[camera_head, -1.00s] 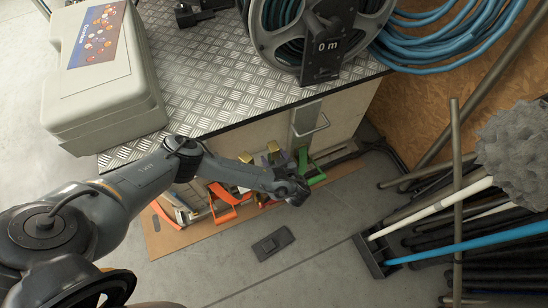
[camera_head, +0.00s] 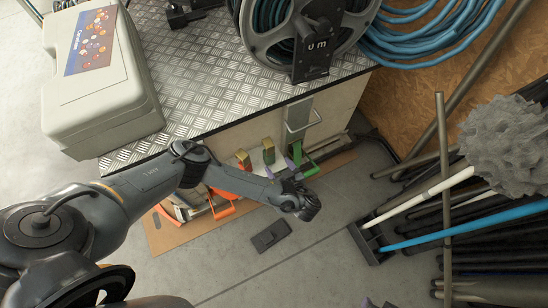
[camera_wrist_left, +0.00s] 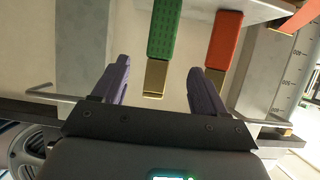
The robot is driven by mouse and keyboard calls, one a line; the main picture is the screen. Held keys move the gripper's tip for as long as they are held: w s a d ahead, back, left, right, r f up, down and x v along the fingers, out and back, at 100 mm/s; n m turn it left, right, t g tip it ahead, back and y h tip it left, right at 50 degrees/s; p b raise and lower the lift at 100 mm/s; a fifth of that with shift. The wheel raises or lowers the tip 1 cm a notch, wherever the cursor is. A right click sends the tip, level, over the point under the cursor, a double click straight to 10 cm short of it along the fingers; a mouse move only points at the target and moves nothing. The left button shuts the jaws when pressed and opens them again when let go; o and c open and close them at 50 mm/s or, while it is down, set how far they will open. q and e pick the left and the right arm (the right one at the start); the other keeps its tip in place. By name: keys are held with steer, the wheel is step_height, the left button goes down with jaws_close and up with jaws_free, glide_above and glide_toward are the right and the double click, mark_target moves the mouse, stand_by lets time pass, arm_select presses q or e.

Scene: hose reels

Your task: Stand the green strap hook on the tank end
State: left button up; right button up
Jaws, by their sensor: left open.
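In the left wrist view a green strap piece with a gold end (camera_wrist_left: 163,35) hangs ahead, in line with the gap between my left fingers; no contact shows. It also shows in the head view (camera_head: 268,152), by the box's side. An orange strap piece with a gold end (camera_wrist_left: 224,42) is to its right. My left gripper (camera_wrist_left: 159,68) is open and empty, with two purple fingers; it shows in the head view (camera_head: 291,163) beside a bright green bracket (camera_head: 306,160). I cannot clearly single out the tank end.
A checker-plate box top (camera_head: 215,95) carries a grey case (camera_head: 100,95) and a hose reel (camera_head: 315,50). A board with orange and metal parts (camera_head: 180,235) lies at its foot. A small dark plate (camera_head: 270,235) lies on the floor. Poles and a brush (camera_head: 370,240) fill the right.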

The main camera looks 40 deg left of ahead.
arm_select(q)
steer(key=s+d+r+m+g+h, duration=0.2)
steer(key=s+d+m+h, duration=0.25)
steer(key=s+d, duration=0.35)
steer(key=s+d+r+m+g+h, duration=0.15)
steer(key=s+d+m+h, duration=0.35)
steer(key=d, duration=0.6)
steer(key=s+a+r+m+t+h, duration=0.1)
steer(key=a+r, duration=0.3)
steer(key=a, duration=0.5)
steer(key=s+a+r+m+h, duration=0.1)
steer(key=s+a+r+m, duration=0.3)
steer(key=a, duration=0.5)
steer(key=shift+s+r+m+t+h, duration=0.25)
steer(key=shift+r+m+t+h, duration=0.1)
steer(key=shift+r, duration=0.3)
steer(key=shift+p, duration=0.35)
step_height(320, 180, up, 54)
steer(key=p, duration=5.3)
steer(key=shift+p, duration=0.35)
